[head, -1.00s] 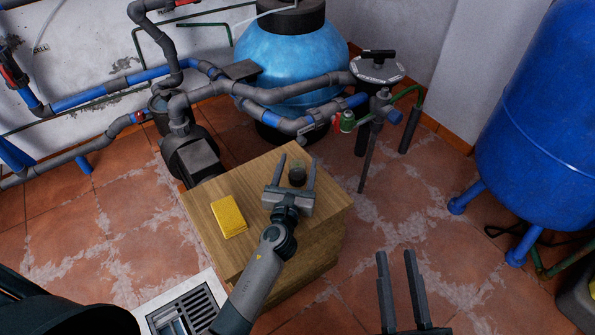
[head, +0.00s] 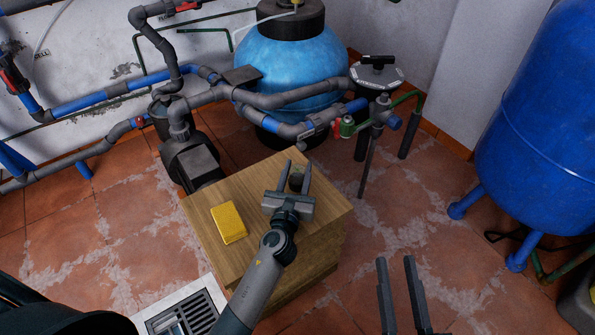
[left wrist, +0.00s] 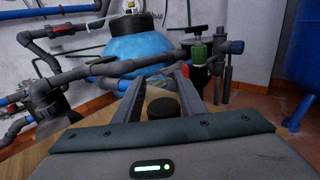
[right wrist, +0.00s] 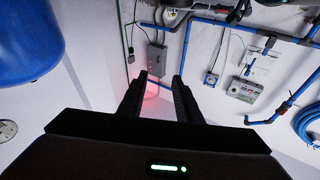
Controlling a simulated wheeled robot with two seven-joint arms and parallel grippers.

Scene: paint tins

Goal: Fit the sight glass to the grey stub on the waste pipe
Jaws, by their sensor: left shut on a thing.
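The sight glass, a small dark round piece with a black top (head: 297,179), stands on the wooden block (head: 262,240), between the fingers of my left gripper (head: 297,165). That gripper is shut on it. In the left wrist view its black top (left wrist: 163,107) shows between the fingers; its lower part is hidden. A grey upright pipe fitting (head: 379,112) with a blue end stands beyond the block to the right. It looks like the waste pipe with its stub, but I cannot tell the stub's exact opening. My right gripper (head: 395,259) is open and empty over the floor.
A yellow sponge-like block (head: 229,222) lies on the wood, left of my left gripper. Grey and blue pipes (head: 290,97) run behind the block before a blue tank (head: 290,55). A green fitting (head: 346,127) sits beside the upright.

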